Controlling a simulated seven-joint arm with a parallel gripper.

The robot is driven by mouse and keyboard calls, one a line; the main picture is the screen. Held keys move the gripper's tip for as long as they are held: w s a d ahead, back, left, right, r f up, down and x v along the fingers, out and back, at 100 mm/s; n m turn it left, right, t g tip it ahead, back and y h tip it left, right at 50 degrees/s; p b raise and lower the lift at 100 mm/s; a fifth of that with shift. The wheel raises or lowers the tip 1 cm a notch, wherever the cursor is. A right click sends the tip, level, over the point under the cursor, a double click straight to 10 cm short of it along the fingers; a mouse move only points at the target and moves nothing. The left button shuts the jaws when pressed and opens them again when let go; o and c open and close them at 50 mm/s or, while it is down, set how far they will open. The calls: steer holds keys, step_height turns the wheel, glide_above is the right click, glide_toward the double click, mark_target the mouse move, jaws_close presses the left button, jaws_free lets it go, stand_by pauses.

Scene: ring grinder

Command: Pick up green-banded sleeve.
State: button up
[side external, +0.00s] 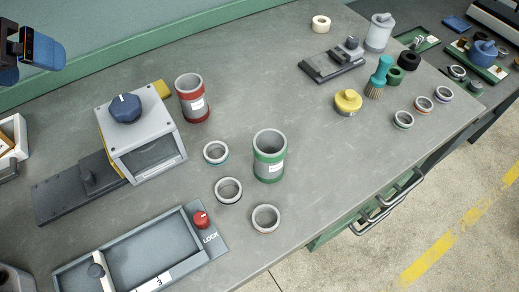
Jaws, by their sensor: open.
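The green-banded sleeve (269,157) stands upright on the grey bench near the middle of the side external view. It is a grey open-topped cylinder with a green band at its top and bottom and a white label on its side. My gripper (12,48) shows only in part at the upper left edge, high above the bench. It is open and far from the sleeve. Nothing is seen between its fingers, though part of it is cut off by the frame.
A red-banded sleeve (192,98) stands behind and left. Several loose rings, one of them (266,218), lie close to the green-banded sleeve. A grey machine with a blue knob (126,108) and a tray with a red lock knob (200,219) are left.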

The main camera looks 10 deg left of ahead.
steer(key=w+d+f+n+h, duration=0.2)
steer(key=w+d+f+h, duration=0.1)
steer(key=d+f, duration=0.35)
steer(key=n+t+h, duration=0.7)
steer(key=n, duration=1.6)
glide_above(256, 155)
steer(key=v, duration=0.5)
step_height(256, 155, down, 8)
step_height(256, 155, down, 8)
steer(key=shift+w+r, duration=0.1)
steer(key=shift+r, duration=0.05)
steer(key=shift+w+d+r, duration=0.2)
steer(key=shift+w+d, duration=0.3)
steer(key=shift+w, duration=0.05)
steer(key=shift+x, duration=3.15)
steer(key=shift+s+d, duration=0.1)
steer(key=c, duration=1)
